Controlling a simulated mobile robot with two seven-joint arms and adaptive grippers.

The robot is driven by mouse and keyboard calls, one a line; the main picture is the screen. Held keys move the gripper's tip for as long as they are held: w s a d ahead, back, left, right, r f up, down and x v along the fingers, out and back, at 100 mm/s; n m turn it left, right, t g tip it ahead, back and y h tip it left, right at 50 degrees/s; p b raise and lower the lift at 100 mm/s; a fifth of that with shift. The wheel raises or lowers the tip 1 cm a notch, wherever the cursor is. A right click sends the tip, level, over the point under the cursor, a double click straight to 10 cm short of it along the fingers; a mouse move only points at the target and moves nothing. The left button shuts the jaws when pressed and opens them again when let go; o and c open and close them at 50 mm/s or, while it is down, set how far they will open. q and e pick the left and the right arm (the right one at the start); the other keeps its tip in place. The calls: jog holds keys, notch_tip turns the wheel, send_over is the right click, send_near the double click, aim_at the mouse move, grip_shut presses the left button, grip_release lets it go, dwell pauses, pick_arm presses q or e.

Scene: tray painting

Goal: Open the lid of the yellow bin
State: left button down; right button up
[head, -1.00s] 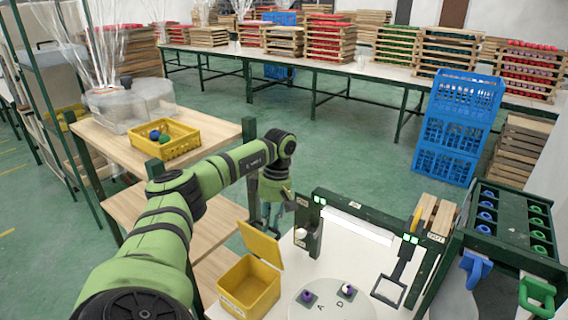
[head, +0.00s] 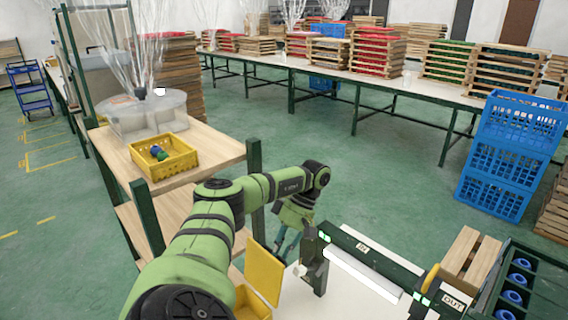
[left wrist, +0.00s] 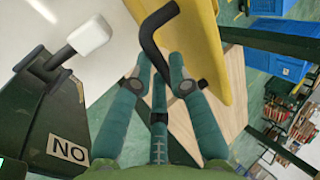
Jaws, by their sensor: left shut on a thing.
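The yellow bin (head: 248,302) is at the bottom of the head view, partly hidden by my left arm and cut off by the frame. Its yellow lid (head: 265,272) is raised and stands steeply above the bin. My left gripper (head: 283,246) is behind the lid's upper edge, with its tips partly hidden. In the left wrist view, the gripper (left wrist: 165,80) is shut on the black bent handle (left wrist: 151,35) beside the yellow lid (left wrist: 205,45). My right gripper is not in view.
A wooden shelf with a yellow basket (head: 163,163) is at left. Blue crates (head: 508,150) stand at right. Green floor lies open between them.

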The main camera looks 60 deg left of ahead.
pick_arm(q)
jog(key=shift+s+d+f, duration=0.25)
jog(key=shift+f, duration=0.2)
jog(key=c, duration=1.1)
grip_release()
jog(key=shift+c, duration=0.2)
jog(key=shift+a, duration=0.25)
jog(key=shift+r, duration=0.1)
jog(key=v, duration=1.2)
